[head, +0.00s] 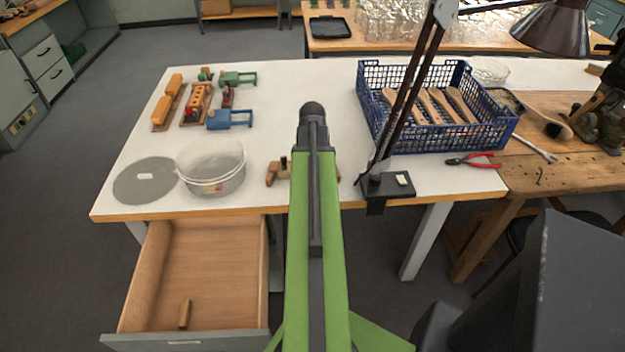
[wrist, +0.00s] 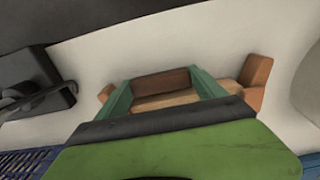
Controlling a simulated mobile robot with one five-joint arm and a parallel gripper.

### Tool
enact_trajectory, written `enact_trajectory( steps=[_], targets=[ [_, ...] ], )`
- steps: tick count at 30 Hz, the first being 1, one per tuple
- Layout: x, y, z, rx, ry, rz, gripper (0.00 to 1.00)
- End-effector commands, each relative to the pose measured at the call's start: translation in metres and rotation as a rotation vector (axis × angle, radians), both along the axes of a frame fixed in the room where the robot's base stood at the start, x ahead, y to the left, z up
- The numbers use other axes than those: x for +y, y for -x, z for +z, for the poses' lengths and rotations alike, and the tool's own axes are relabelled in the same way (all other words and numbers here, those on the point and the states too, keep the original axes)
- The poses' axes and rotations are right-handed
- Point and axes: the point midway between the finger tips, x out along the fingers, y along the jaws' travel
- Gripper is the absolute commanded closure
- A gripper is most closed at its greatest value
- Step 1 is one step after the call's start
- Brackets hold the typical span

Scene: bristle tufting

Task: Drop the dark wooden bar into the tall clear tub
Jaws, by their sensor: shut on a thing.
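My gripper (wrist: 165,90) shows in the wrist view with two green fingers shut on a dark wooden bar (wrist: 162,80). The bar spans between the fingers. A lighter wooden piece (wrist: 256,72) with raised ends lies just beyond or beneath the bar; whether they touch I cannot tell. In the head view my arm hides most of the gripper and the bar, and part of the wooden piece (head: 274,175) shows left of it. The clear round tub (head: 212,172) stands on the white table left of my arm, with a label low on its side.
A grey disc (head: 146,181) lies left of the tub. A lamp base (head: 386,187) and a blue crate of brushes (head: 437,107) are right of my arm. An open drawer (head: 205,262) juts out below, holding a small wooden block (head: 184,315).

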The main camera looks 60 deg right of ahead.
Motion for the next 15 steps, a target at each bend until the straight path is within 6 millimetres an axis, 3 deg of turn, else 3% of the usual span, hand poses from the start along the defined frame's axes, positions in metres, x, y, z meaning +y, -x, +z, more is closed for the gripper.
enact_trajectory(
  steps=[8,15],
  targets=[
    [0.000,0.000,0.013,0.000,0.000,0.000,0.66],
    [0.000,0.000,0.053,0.000,0.000,0.000,0.66]
  ],
)
